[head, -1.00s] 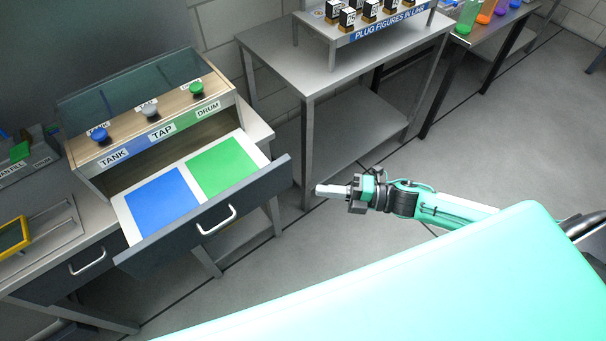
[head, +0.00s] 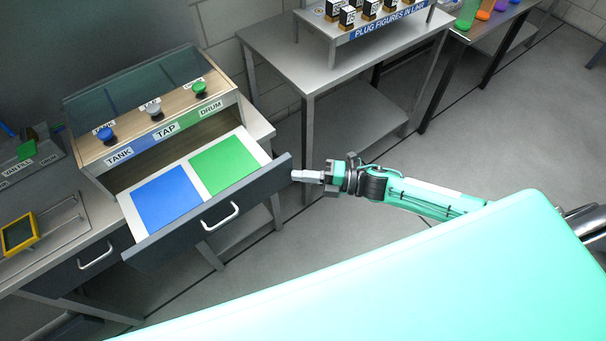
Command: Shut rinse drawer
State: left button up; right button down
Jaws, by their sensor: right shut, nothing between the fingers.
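The rinse drawer (head: 252,197) stands pulled out from the wooden unit labelled TANK, TAP and DRUM (head: 166,131). It has a dark front with a white bar handle (head: 221,217). Inside lie a blue panel (head: 166,198) and a green panel (head: 224,165) on a white base. My right gripper (head: 296,175) is shut and empty, its fingertips close to the right end of the drawer front. I cannot tell whether they touch it. My left gripper is not in view.
A lower closed drawer (head: 93,258) sits under the bench. A yellow-framed device (head: 19,233) lies on the bench at left. A grey table (head: 340,75) with a figure rack stands behind my right gripper. Open floor (head: 290,246) lies in front of the drawer.

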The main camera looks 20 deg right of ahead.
pick_arm(q)
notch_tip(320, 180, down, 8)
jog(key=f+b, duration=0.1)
jog(key=b, duration=0.8)
pick_arm(e)
jog(key=w+a, duration=0.2)
jog(key=w, duration=0.5)
jog(key=w+a+b, duration=0.1)
jog(key=w+a, duration=0.1)
jog(key=w, duration=0.5)
jog(key=w+a+b, duration=0.1)
jog(key=w+a, duration=0.2)
jog(key=w, duration=0.4)
jog(key=shift+w+f, duration=0.15)
jog(key=shift+w, duration=0.35)
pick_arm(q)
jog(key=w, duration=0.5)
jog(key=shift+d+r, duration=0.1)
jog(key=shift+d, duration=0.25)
pick_arm(e)
jog(key=shift+r, duration=0.35)
jog(key=shift+w+r, duration=0.1)
jog(key=shift+d, duration=0.1)
